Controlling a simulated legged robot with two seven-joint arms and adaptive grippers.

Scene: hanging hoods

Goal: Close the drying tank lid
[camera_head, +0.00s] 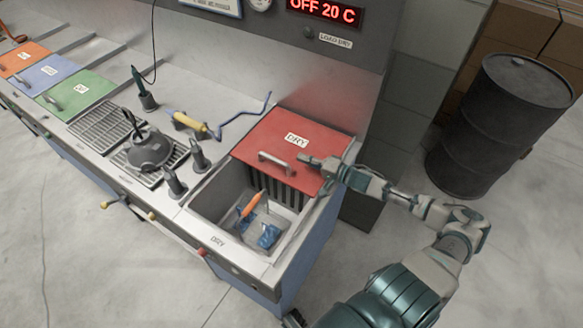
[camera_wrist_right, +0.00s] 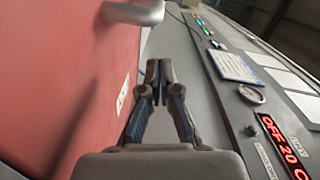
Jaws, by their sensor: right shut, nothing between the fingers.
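The red lid (camera_head: 300,135) labelled DRY sits over the rear of the drying tank (camera_head: 225,212), and the tank's front part is open. A metal handle (camera_head: 277,162) is near the lid's front edge. The lid also shows at the left in the right wrist view (camera_wrist_right: 60,75), with its handle (camera_wrist_right: 135,12) at the top. My right gripper (camera_head: 305,160) is shut and empty at the lid's front right, close to the handle's right end. Its closed fingers show in the wrist view (camera_wrist_right: 159,80) beside the lid. Contact with the lid cannot be told. My left gripper is not in view.
An orange-handled tool (camera_head: 250,204) and blue items (camera_head: 269,235) lie in the open tank. Green (camera_head: 85,90), blue (camera_head: 45,75) and orange (camera_head: 22,58) lids line the bench at left. A black barrel (camera_head: 500,120) stands at right. Bare floor is in front.

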